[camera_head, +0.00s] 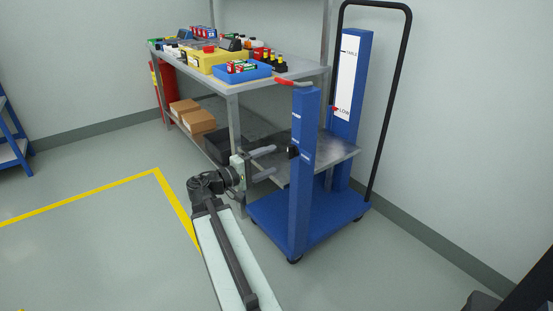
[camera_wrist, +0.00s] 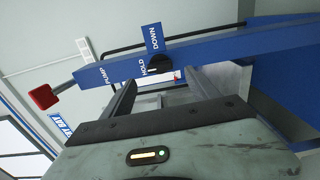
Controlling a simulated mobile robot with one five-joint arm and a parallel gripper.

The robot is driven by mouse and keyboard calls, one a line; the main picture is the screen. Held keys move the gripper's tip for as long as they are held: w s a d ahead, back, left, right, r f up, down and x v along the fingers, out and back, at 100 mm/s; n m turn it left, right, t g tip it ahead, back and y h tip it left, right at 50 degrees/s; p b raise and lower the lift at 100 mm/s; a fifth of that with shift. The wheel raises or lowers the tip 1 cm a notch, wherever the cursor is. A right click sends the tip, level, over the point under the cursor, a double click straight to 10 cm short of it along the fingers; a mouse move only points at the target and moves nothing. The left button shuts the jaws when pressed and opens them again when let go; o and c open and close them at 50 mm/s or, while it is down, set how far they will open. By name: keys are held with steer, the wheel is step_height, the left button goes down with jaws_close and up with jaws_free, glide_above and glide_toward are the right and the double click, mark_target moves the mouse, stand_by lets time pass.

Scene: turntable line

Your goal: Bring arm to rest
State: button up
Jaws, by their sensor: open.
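My gripper (camera_head: 270,160) is at the end of my outstretched arm, with its two grey fingers apart and nothing between them. It points at the blue front post (camera_head: 303,190) of a lift cart. A black knob (camera_head: 293,152) on that post is just beyond the fingertips, and a small gap seems to separate them. In the wrist view my gripper (camera_wrist: 165,80) shows its fingers spread below the black knob (camera_wrist: 155,63). The post there carries the labels PUMP, HOLD and DOWN. A red handle (camera_wrist: 42,97) is at the post's end.
The cart's grey platform (camera_head: 335,155) is behind the post, above its blue base (camera_head: 330,218). A workbench (camera_head: 232,88) with a blue tray (camera_head: 243,78), yellow bin (camera_head: 207,64) and several small items stands behind. Open floor (camera_head: 90,245) lies to the left.

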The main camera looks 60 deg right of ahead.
stand_by(0.4)
steer(key=w+a+f+n+t+y+p, duration=0.1)
steer(key=w+a+f+n+t+y, duration=0.2)
steer(key=w+a, duration=0.55)
steer(key=w+a+f+t+y+p, duration=0.1)
steer(key=w+a+f+t, duration=0.3)
steer(key=a, duration=0.7)
steer(key=a+f+y+p, duration=0.1)
steer(key=a+f+y, duration=0.3)
steer(key=a, duration=0.6)
steer(key=a+f+g+y, duration=0.1)
steer(key=a+f+y, duration=0.4)
steer(key=a, duration=0.5)
steer(key=a+f+y+p, duration=0.1)
steer(key=a+f+y, duration=0.3)
steer(key=a, duration=0.5)
step_height(320, 180, up, 37)
steer(key=p, duration=3.7)
steer(key=shift+r+n, duration=0.15)
steer(key=shift+n, duration=0.15)
